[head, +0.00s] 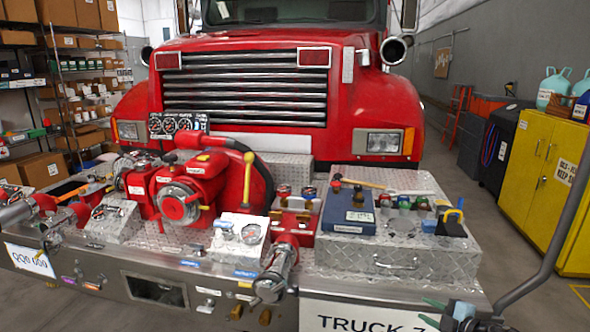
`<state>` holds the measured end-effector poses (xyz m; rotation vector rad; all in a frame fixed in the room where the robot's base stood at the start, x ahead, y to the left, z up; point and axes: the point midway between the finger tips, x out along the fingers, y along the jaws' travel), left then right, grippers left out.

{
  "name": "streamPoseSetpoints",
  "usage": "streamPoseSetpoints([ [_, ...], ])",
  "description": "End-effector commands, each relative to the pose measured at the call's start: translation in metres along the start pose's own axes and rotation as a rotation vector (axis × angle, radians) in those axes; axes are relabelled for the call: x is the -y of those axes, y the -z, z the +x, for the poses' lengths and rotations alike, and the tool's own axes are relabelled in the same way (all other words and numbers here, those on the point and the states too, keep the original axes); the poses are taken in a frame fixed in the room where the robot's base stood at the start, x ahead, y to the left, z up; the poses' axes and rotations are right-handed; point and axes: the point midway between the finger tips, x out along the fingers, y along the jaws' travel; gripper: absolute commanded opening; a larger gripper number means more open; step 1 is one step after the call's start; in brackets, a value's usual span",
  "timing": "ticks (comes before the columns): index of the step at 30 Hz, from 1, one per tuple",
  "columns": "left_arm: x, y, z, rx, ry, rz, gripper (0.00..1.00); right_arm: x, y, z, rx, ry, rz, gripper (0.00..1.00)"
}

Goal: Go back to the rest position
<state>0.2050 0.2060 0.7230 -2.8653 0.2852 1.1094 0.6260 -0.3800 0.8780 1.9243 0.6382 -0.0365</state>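My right gripper (431,312) is at the bottom right, in front of the bumper. Its two green-tipped fingers point left and are spread apart, with nothing seen between them. My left gripper is not in view. The red truck (240,139) fills the middle, with a red pump (190,190) and a yellow-knobbed lever (248,170) on its metal bumper. No gripper touches the pump or the bumper.
A diamond-plate box (400,262) on the bumper's right carries a blue case (348,209) and several small fittings. A yellow cabinet (540,180) stands at the right. Shelves with cardboard boxes (42,168) stand at the left. Floor shows between truck and cabinet.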

Motion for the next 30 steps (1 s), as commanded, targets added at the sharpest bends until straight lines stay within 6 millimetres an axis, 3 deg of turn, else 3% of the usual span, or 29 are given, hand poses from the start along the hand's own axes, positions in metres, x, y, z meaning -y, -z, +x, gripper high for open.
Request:
streamPoseSetpoints([
  [1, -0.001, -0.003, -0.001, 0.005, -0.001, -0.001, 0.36, 0.035, 0.018, 0.005, -0.020, 0.009, 0.056, 0.31],
  [3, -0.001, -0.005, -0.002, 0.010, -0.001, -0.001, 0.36, 0.072, 0.040, 0.007, -0.035, 0.009, 0.129, 0.31],
  [8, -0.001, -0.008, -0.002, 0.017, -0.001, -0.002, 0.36, 0.148, 0.085, -0.001, -0.039, 0.009, 0.310, 0.31],
  [12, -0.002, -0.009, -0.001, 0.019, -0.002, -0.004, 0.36, 0.206, 0.118, -0.021, -0.008, 0.011, 0.475, 0.31],
  [17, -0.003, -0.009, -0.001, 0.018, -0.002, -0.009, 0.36, 0.260, 0.148, -0.055, 0.061, 0.015, 0.665, 0.31],
  [21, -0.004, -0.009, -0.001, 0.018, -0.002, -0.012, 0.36, 0.299, 0.166, -0.094, 0.147, 0.019, 0.826, 0.31],
  [30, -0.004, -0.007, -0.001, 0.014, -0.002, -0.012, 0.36, 0.358, 0.186, -0.192, 0.385, 0.033, 1.114, 0.31],
])
